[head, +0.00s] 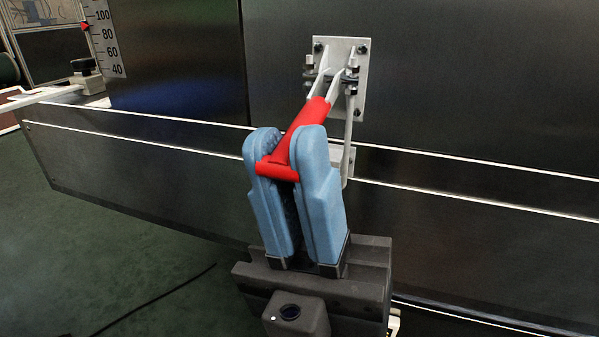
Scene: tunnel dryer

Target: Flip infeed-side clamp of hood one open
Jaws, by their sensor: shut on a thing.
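The clamp is a toggle latch with a red handle (305,125) and a light metal mounting plate (352,100) bolted to the dark hood panel (440,80). Its red handle sticks out from the plate toward me and downward. A metal bail runs down from the plate to a small catch (346,158) at the panel's lower seam. My gripper (278,150) has blue padded fingers on both sides of the red handle's end and is shut on it. The fingers hide part of the handle's end.
A scale with numbers (103,40) and a red pointer stands at the upper left. A small dark knob (84,66) on a block sits at the panel's left end. Open green floor (120,250) lies at the lower left, with a dark cable (155,300) on it.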

